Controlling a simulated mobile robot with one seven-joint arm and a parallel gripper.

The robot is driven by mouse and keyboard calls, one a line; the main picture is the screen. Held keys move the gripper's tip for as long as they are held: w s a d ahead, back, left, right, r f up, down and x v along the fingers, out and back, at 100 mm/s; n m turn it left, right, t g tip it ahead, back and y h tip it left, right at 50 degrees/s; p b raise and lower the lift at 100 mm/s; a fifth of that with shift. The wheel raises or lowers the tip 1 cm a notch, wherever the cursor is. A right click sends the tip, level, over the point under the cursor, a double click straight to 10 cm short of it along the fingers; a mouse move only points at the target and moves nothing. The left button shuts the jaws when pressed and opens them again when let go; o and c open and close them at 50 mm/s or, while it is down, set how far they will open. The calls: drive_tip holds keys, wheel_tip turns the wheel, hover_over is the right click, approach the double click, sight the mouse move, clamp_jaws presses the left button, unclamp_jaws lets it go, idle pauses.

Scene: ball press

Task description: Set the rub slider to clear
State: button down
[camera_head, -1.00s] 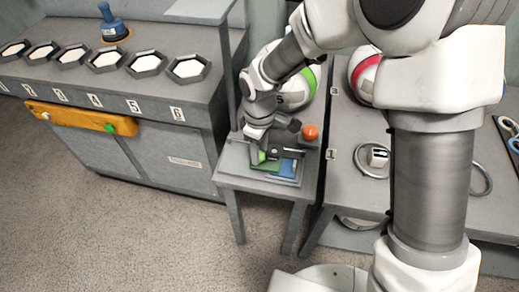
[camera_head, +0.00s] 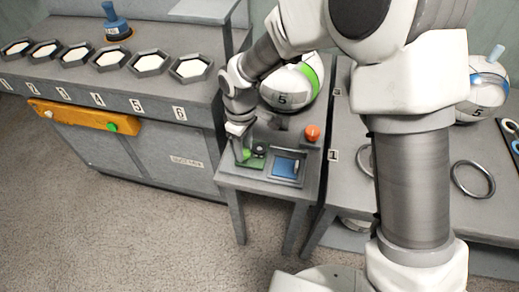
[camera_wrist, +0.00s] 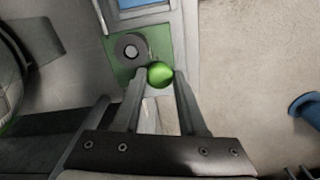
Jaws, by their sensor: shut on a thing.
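The rub slider's green round knob (camera_wrist: 160,75) sits between my fingertips in the wrist view. My gripper (camera_head: 243,155) is shut on it at the left end of the slider panel on the small grey stand. A dark round piece (camera_wrist: 130,48) stands beside the knob, and it also shows in the head view (camera_head: 259,150). The panel's green field (camera_head: 250,164) lies under the gripper at the left. Its blue field (camera_head: 286,167) lies uncovered at the right. I cannot read any label on the panel.
An orange knob (camera_head: 312,132) stands at the stand's back right corner. A white ball with a green band (camera_head: 290,85) sits behind the panel. The bench with hexagonal trays (camera_head: 190,68) is close on the left. Another table with metal rings (camera_head: 473,179) is on the right.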

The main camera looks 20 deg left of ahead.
drive_tip(key=shift+s+a, duration=0.2)
drive_tip(key=shift+a, duration=1.7)
drive_tip(key=shift+r, duration=0.1)
drive_tip(key=c, duration=0.8)
unclamp_jaws()
drive_tip(key=shift+a, duration=0.1)
drive_tip(key=shift+o, duration=0.2)
